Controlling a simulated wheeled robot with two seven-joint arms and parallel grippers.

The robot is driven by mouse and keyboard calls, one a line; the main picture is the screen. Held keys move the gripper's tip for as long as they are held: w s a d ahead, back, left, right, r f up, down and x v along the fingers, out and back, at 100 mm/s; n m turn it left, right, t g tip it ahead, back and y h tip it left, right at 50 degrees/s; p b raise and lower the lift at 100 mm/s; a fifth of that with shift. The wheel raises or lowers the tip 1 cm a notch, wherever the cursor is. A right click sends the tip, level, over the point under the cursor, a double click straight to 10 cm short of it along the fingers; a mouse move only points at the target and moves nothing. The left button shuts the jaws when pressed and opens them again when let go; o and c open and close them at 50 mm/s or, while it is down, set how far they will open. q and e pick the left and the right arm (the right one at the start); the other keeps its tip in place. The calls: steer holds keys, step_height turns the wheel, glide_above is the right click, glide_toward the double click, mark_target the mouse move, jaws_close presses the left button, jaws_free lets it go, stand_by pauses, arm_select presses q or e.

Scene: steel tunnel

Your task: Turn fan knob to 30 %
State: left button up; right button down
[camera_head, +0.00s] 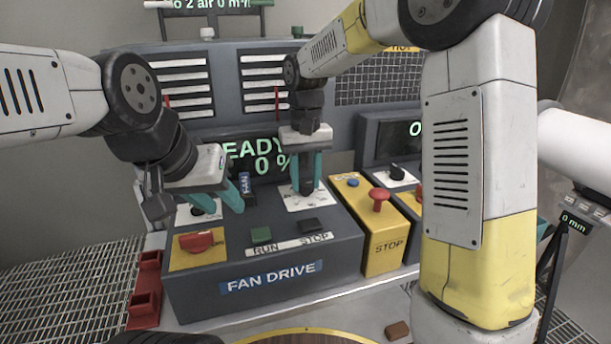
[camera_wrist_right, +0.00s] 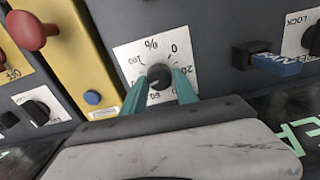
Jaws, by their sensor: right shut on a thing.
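The fan knob is a small black knob (camera_wrist_right: 159,76) on a white percent dial (camera_wrist_right: 133,52), in the middle of the right wrist view. My right gripper (camera_head: 307,190) reaches down to this dial on the fan drive box (camera_head: 240,284). In the right wrist view its teal fingers stand on either side of the knob, shut on it. The fingers hide most of the knob in the head view. The screen (camera_head: 262,158) behind shows "READY" in part and "0 %". My left gripper (camera_head: 200,196) hangs over the box's left part, fingers apart, holding nothing visible.
A red switch (camera_head: 197,241) on a yellow plate and the RUN (camera_head: 261,235) and STOP (camera_head: 310,226) buttons sit in front. A blue FAN tag (camera_head: 245,184) is close to my left gripper. A yellow box with a red stop button (camera_head: 379,196) stands right of the dial.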

mark_target(305, 183)
steer(key=shift+r, duration=0.1)
steer(key=shift+w, duration=0.1)
stand_by(0.4)
steer(key=c, duration=0.9)
jaws_free()
steer(key=shift+c, duration=0.2)
step_height(305, 183, up, 7)
steer(key=shift+r, duration=0.35)
